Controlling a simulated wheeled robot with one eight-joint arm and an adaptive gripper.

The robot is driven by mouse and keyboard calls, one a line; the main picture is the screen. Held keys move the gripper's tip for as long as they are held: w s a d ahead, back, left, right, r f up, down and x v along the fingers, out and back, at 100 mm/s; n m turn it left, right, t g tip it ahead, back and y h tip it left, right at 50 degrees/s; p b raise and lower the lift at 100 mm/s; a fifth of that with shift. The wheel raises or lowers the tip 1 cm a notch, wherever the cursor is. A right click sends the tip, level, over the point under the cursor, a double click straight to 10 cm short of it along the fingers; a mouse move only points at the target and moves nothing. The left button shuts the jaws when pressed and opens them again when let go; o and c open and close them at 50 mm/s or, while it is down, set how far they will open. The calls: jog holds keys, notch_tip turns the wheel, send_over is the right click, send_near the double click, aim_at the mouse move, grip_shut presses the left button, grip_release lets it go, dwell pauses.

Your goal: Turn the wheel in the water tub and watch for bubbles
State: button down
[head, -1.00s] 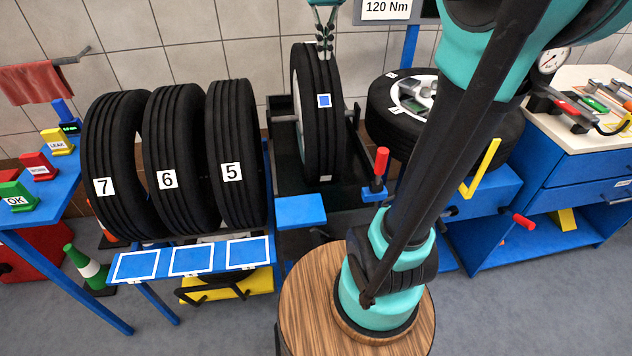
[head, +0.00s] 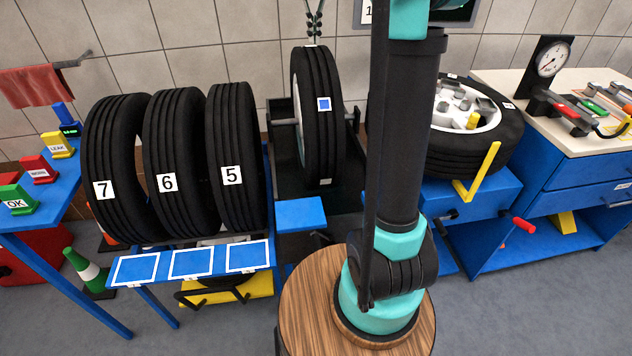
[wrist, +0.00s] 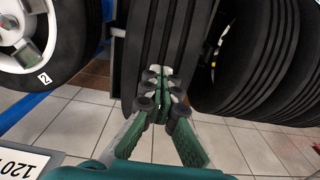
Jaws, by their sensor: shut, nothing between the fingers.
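The wheel in the tub (head: 318,140) is a black tyre standing upright, with a blue square mark on its tread and a small white mark low down. The dark water tub (head: 345,205) surrounds its lower part. My gripper (head: 313,40) is shut and empty, pointing down at the top of this tyre. In the wrist view my gripper (wrist: 160,82) lies in front of the grooved tread (wrist: 165,35); I cannot tell whether the tips touch it. No bubbles are visible, and the water surface is mostly hidden.
Tyres 7 (head: 120,165), 6 (head: 175,160) and 5 (head: 235,155) stand on a blue rack at left. Another wheel (head: 470,150) lies flat on a blue stand at right. A gauge (head: 552,58) stands on a bench. OK (head: 20,195), WORN (head: 38,170) and LEAK (head: 57,145) blocks sit far left.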

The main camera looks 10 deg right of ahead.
aim_at(325, 110)
jog(key=shift+f, duration=0.1)
jog(key=shift+f, duration=1.45)
jog(key=s+f, duration=0.1)
jog(key=s, duration=0.5)
jog(key=s+f, duration=0.1)
jog(key=s, duration=0.2)
jog(key=shift+s+f, duration=0.15)
jog(key=shift+f, duration=0.2)
jog(key=s+f, duration=0.1)
jog(key=s, duration=0.1)
jog(key=s+f, duration=0.4)
jog(key=shift+s+f, duration=0.1)
jog(key=shift+s, duration=0.3)
jog(key=shift+s+f, duration=0.45)
jog(key=shift+f, duration=0.1)
jog(key=shift+s+r, duration=0.3)
jog(key=shift+s, duration=0.4)
jog(key=shift+s+r, duration=0.35)
jog(key=shift+s, duration=0.4)
jog(key=shift+s+r, duration=0.3)
jog(key=shift+s, duration=0.4)
